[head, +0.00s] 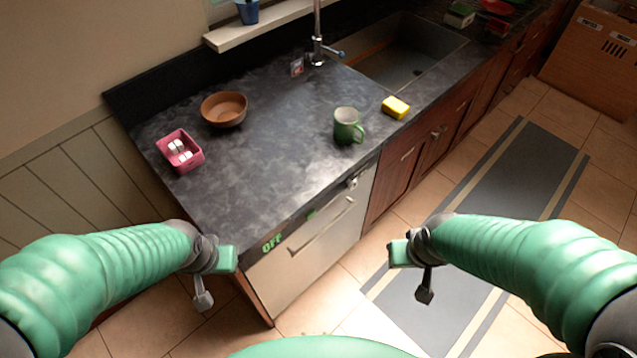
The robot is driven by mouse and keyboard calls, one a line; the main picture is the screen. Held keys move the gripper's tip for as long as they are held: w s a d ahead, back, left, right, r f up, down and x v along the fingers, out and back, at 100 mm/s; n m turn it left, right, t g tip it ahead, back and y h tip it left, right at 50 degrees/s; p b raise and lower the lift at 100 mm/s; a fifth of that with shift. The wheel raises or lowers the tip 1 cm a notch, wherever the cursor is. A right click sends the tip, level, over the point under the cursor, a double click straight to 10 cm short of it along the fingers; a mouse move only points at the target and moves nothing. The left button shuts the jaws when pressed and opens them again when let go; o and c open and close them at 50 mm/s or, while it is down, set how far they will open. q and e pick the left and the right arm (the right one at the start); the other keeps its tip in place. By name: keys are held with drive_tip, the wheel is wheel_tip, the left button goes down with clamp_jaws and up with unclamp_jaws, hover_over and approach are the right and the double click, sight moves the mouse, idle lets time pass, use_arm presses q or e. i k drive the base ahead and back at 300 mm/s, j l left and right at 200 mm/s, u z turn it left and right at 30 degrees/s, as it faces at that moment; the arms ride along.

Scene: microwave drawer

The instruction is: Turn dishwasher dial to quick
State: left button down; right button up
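The dishwasher (312,262) is a pale-fronted unit under the dark counter, with a long handle across its front. Green "OFF" lettering (271,243) shows at the left of its upper strip. A small green mark (312,214) is near the strip's middle, and a small knob-like part (352,183) is at its right end. No "quick" label is readable. My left gripper (214,278) hangs just left of the dishwasher's front left corner. My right gripper (412,274) hangs over the floor to its right. Both appear empty and apart from the dishwasher; their finger opening is unclear.
On the counter (265,175) are a pink basket (180,151) with white items, a brown bowl (224,109), a green mug (348,126) and a yellow sponge (396,107). A sink (405,55) lies behind. A striped grey mat (505,185) covers the floor at right.

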sight(352, 184)
drive_tip(key=j+z, duration=0.1)
drive_tip(key=i+l+z, duration=0.1)
drive_tip(key=i+l, duration=0.2)
drive_tip(key=l, duration=0.2)
drive_tip(key=i+l+z, duration=0.15)
drive_tip(key=i+l, duration=0.15)
drive_tip(key=l, duration=0.2)
